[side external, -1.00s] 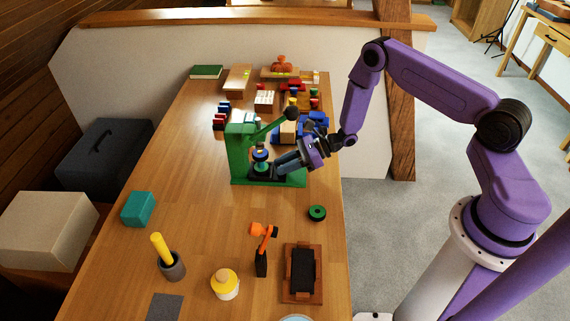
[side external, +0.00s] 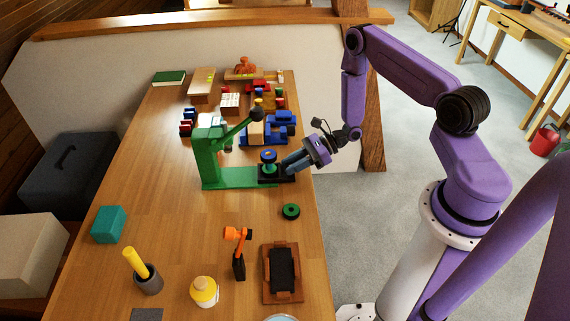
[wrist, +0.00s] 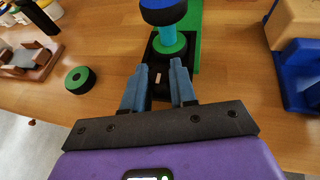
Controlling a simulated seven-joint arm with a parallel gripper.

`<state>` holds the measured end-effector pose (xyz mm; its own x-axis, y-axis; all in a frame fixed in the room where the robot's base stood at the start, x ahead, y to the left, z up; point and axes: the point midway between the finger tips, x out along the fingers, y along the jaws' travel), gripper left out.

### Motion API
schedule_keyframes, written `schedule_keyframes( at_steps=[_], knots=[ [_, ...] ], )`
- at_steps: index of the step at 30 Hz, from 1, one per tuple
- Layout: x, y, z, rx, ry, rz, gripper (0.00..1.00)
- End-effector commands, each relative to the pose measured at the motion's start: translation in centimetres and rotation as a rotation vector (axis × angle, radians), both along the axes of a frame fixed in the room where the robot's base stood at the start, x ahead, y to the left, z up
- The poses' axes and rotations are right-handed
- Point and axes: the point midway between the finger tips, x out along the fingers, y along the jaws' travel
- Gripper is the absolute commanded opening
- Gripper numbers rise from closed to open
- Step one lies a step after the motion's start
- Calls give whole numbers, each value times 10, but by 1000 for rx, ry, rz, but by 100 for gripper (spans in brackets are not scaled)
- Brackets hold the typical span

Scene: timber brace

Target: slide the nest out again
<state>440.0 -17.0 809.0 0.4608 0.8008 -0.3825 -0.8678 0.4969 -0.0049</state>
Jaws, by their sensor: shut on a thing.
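The green press (side external: 207,162) stands on the table with its lever raised to the right. The black nest (side external: 268,180) sits at the right end of the press's green base, clear of the ram to its left. A piece with a blue top (side external: 268,156), a light-blue stem and a green disc stands upright in the nest; it also shows in the wrist view (wrist: 163,12). My gripper (side external: 287,166) is shut on the near end of the nest. In the wrist view, its fingers (wrist: 159,84) flank the black nest (wrist: 170,68). The exact contact is partly hidden.
A green and black ring (side external: 291,211) lies in front of the nest. Behind it are blue blocks (side external: 283,131) around a tan block. An orange-headed tool (side external: 238,240) and a brown tray (side external: 281,298) stand nearer. The table's right edge is close to my gripper.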

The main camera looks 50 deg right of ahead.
Motion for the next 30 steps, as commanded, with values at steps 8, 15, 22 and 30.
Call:
schedule_keyframes(
  at_steps=[8,15,22,30],
  knots=[
    [-4,-5,-1,2,9,-9,46],
    [-3,-3,0,1,6,-6,52],
    [-7,-12,4,2,6,-8,52],
    [-30,-52,23,2,5,-12,52]
  ],
)
